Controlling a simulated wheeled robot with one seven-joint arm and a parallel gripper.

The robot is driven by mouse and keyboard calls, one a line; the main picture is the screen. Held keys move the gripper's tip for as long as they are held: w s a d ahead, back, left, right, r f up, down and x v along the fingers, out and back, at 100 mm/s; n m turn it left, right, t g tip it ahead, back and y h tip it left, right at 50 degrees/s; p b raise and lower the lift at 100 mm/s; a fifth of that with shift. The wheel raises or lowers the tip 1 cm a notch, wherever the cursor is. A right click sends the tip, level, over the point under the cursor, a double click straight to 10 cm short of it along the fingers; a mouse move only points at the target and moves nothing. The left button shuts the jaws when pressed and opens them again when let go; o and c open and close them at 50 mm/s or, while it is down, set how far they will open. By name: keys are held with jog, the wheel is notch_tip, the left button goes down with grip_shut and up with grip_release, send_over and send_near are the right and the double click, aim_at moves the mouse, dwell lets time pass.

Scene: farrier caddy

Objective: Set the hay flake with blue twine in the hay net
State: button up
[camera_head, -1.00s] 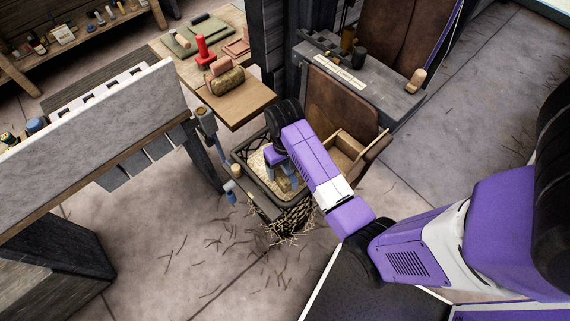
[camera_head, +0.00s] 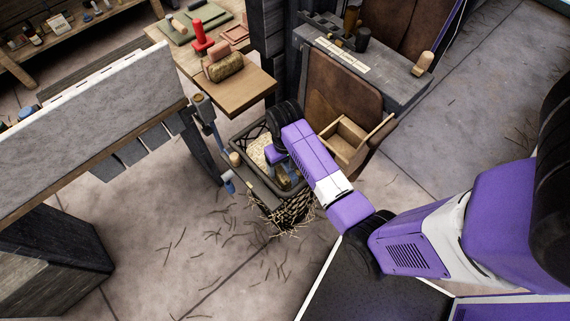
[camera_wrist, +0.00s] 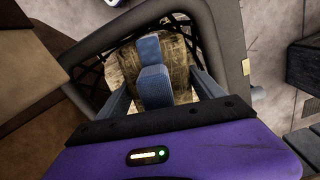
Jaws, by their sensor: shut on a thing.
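My gripper (camera_head: 281,172) points down into the mouth of the hay net. In the wrist view its blue-grey fingers (camera_wrist: 151,68) are shut on a tan hay flake (camera_wrist: 181,66). The flake also shows partly in the head view (camera_head: 293,181), mostly hidden by my gripper. In the wrist view the rim (camera_wrist: 234,50) surrounds the flake. I cannot tell whether the flake touches the bottom.
An open wooden box (camera_head: 349,139) stands right behind the net. A wooden board (camera_head: 238,98) with a rolled bundle (camera_head: 226,67) is behind left. A grey bench (camera_head: 110,95) stands at left. Loose straw litters the floor.

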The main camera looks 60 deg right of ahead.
jog(key=shift+f+b, duration=0.3)
jog(key=shift+f, duration=0.2)
dwell(0.4)
jog(key=o, duration=2.1)
jog(key=shift+r, duration=3.95)
